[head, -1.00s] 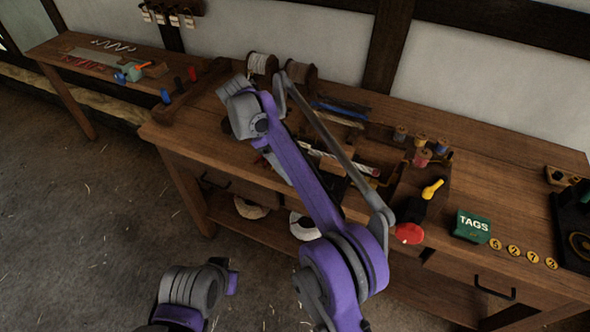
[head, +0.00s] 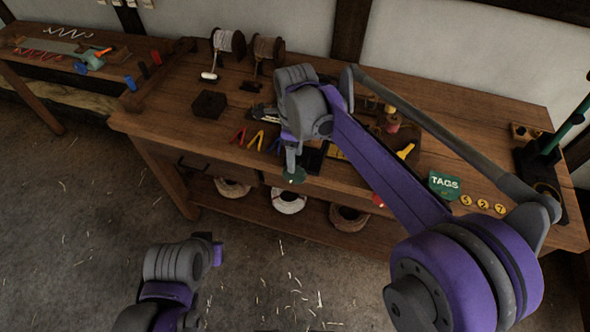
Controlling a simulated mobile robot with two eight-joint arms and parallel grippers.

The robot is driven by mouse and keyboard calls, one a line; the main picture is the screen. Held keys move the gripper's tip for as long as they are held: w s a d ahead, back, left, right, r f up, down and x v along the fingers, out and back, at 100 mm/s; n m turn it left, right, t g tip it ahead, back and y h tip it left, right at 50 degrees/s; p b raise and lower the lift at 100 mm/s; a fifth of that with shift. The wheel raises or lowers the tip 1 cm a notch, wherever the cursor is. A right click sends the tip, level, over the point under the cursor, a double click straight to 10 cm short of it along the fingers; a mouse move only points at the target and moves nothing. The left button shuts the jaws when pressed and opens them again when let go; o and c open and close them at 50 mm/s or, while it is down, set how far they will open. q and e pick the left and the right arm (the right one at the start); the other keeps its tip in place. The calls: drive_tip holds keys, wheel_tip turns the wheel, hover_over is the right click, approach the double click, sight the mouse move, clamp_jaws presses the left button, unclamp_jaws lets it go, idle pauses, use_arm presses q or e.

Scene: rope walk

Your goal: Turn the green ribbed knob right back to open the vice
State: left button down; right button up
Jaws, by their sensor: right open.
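A green round knob (head: 294,175) shows at the front edge of the workbench; its ribs are too small to make out. My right gripper (head: 291,160) points down right at the knob, open, partly hidden by its own wrist. I cannot tell whether its fingers touch the knob. The vice body is mostly hidden behind my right arm. My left gripper (head: 216,253) hangs low over the floor, left of the bench front, away from the knob; its jaws do not show clearly.
The workbench (head: 160,118) carries a dark block (head: 209,104), coloured pliers (head: 256,139), two spools and a green TAGS box (head: 444,185). A red knob (head: 378,199) sits at the front edge. Rope coils (head: 289,200) lie on the lower shelf. The floor in front is open.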

sight(294, 174)
wheel_tip(294, 174, down, 7)
drive_tip(key=shift+r, duration=0.1)
idle(0.3)
clamp_jaws()
